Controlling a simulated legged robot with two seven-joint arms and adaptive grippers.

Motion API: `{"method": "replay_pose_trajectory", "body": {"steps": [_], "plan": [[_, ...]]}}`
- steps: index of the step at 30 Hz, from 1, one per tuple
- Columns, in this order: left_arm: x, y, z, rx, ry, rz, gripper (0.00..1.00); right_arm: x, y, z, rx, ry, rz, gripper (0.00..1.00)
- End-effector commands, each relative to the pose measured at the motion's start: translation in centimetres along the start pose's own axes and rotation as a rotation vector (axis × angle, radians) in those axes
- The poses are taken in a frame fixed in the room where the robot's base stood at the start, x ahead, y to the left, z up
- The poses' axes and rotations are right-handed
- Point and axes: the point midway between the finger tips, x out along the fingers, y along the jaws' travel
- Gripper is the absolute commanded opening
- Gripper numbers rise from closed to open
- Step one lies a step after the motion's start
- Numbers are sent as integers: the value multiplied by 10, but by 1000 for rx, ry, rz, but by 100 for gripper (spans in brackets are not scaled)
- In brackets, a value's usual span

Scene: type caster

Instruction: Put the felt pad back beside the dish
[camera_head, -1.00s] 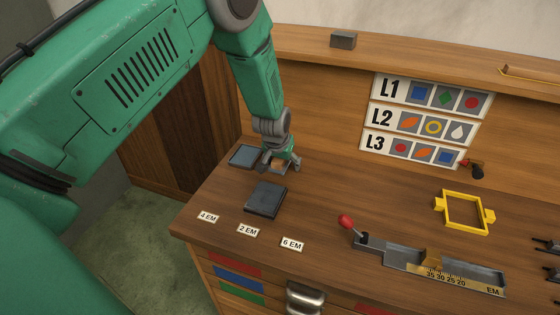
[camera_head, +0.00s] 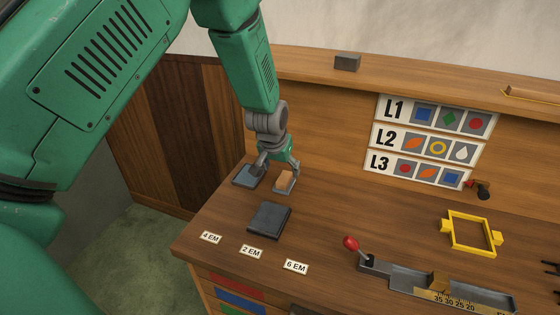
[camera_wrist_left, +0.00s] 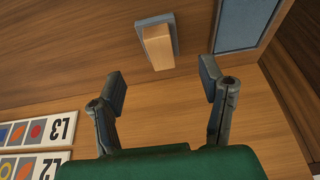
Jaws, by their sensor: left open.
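The felt pad, a tan block on a grey base (camera_head: 285,181), lies on the desk just right of the blue-grey dish (camera_head: 245,176), with a narrow gap between them. In the left wrist view the pad (camera_wrist_left: 158,46) lies flat, and the dish (camera_wrist_left: 240,22) is to its right, cut by the frame edge. My left gripper (camera_head: 277,166) is open and empty above the pad. In the wrist view its spread fingers (camera_wrist_left: 162,81) are apart from the pad. My right gripper is in neither view.
A dark square block (camera_head: 269,220) lies in front of the pad, behind several labels (camera_head: 251,252). A red-knobbed slide gauge (camera_head: 440,284) and a yellow frame (camera_head: 468,233) are at right. A sign board (camera_head: 425,144) stands behind. The middle of the desk is clear.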

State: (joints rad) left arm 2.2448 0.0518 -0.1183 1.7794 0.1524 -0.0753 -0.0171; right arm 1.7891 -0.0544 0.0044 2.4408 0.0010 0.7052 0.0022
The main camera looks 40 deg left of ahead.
Motion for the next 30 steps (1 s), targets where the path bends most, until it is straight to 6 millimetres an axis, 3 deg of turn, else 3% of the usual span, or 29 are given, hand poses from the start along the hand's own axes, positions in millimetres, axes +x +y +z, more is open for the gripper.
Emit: {"method": "replay_pose_trajectory", "body": {"steps": [3, 9, 30], "plan": [[-22, 0, -1, 0, 1, 1, 63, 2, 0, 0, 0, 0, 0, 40], [-42, 0, -1, 0, -1, 1, 63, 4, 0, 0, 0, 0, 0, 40], [-45, 0, -1, 0, -1, 1, 63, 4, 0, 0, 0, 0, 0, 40]]}}
